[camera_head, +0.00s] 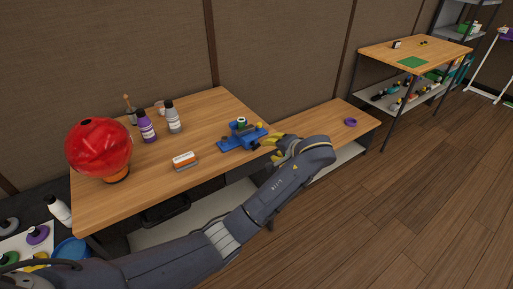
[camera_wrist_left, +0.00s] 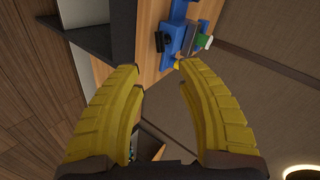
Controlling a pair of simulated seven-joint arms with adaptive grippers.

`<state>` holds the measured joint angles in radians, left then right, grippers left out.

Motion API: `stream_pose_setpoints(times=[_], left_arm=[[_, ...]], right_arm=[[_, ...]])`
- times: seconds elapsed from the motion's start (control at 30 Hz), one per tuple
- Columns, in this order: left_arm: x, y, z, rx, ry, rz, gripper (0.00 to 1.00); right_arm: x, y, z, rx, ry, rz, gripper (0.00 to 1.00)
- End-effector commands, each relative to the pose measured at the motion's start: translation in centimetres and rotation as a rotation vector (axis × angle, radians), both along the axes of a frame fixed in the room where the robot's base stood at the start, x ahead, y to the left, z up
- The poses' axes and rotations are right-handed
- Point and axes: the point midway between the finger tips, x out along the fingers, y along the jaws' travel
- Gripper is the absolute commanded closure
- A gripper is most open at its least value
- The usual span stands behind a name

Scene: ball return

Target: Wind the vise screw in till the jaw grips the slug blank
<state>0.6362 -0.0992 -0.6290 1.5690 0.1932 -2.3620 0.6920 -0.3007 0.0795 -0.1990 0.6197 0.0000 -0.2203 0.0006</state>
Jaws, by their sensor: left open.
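The blue vise (camera_head: 240,140) sits near the right end of the wooden bench, and it also shows at the top of the left wrist view (camera_wrist_left: 178,30). A small green-and-white piece (camera_head: 241,122) is at its top; I cannot tell whether it is the slug blank. A dark part (camera_wrist_left: 159,42), possibly the screw end, sticks out of the vise towards my fingers. My left gripper (camera_head: 271,147) is just right of the vise. In the left wrist view its yellow fingers (camera_wrist_left: 160,72) are apart, with nothing between them. My right gripper is out of view.
A lower shelf (camera_head: 325,125) to the right holds a purple ring (camera_head: 350,122). Open floor lies further right.

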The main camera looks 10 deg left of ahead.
Motion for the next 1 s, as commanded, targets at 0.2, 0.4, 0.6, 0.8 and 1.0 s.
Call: stream_pose_setpoints(times=[0.2,0.4,0.6,0.8,1.0], left_arm=[[2.4,2.6,-2.3,0.005,0.0,0.002,0.63],[4.5,4.7,-4.3,0.004,0.0,0.003,0.63],[6.2,6.5,-6.0,0.003,0.0,0.003,0.63],[7.3,7.4,-7.1,0.001,0.0,0.001,0.63],[7.7,7.8,-7.6,-0.001,0.001,0.001,0.63]], right_arm=[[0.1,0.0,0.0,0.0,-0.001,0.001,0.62],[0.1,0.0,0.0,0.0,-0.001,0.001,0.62],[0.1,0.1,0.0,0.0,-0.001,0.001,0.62],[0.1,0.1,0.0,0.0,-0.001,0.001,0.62],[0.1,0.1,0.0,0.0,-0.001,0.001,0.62]])
